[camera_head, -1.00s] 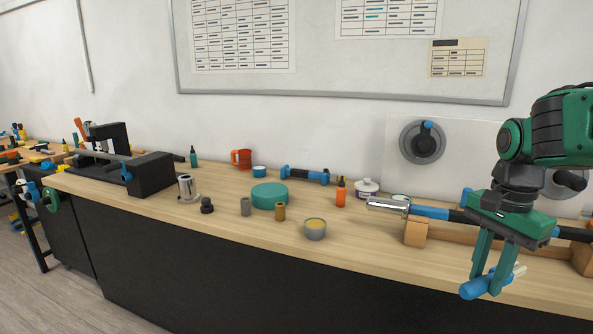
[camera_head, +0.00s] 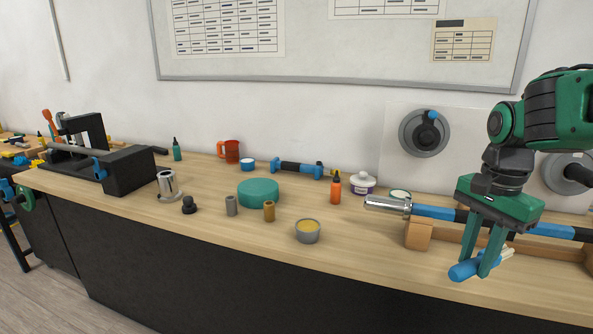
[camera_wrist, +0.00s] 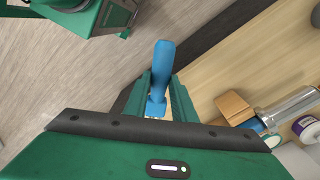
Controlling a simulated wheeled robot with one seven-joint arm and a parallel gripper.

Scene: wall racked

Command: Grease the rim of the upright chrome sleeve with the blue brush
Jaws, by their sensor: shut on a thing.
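The blue brush (camera_head: 464,271) is held between the fingers of my gripper (camera_head: 484,262) at the right, its blue handle pointing left and pale bristles to the right. In the wrist view the brush (camera_wrist: 161,72) shows between the two green fingers (camera_wrist: 160,98). The upright chrome sleeve (camera_head: 166,183) stands on a round flange on the bench, far left of my gripper. A grey pot of yellow grease (camera_head: 308,231) sits near the bench's front edge, between the sleeve and my gripper.
Another chrome sleeve (camera_head: 388,205) lies on a bar across wooden blocks (camera_head: 418,234) just behind my gripper. A teal round pad (camera_head: 258,193), small bushings (camera_head: 269,211) and a black knob (camera_head: 189,205) stand between sleeve and pot. A black vise (camera_head: 128,170) is left of the sleeve.

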